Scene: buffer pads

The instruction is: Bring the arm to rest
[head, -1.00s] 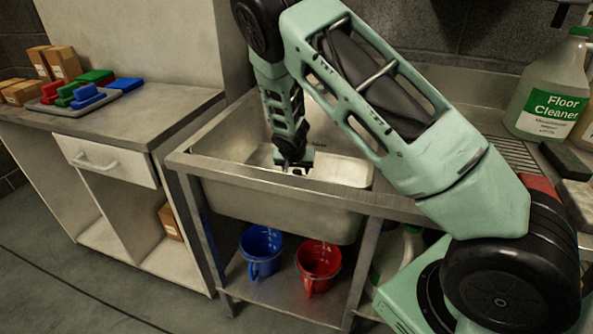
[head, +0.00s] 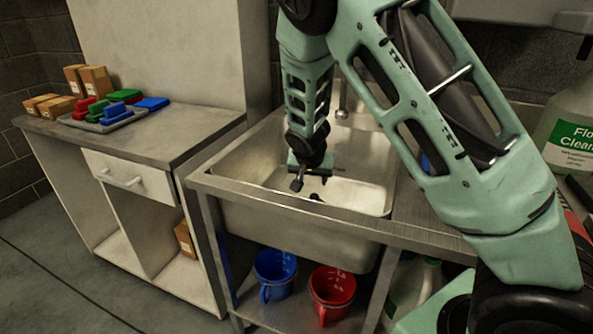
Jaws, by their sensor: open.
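My gripper (head: 306,191) hangs at the end of my mint-green arm over the steel sink (head: 250,205). It points down, its dark fingers apart. I see nothing between the fingers. The fingertips are over or inside the basin; I cannot tell how far they are above its floor.
A counter (head: 165,140) at the left holds a grey tray (head: 100,125) of coloured pads and several cardboard boxes (head: 95,80). A blue bucket (head: 273,277) and a red bucket (head: 332,293) stand under the sink. A floor cleaner jug (head: 572,130) stands at the right.

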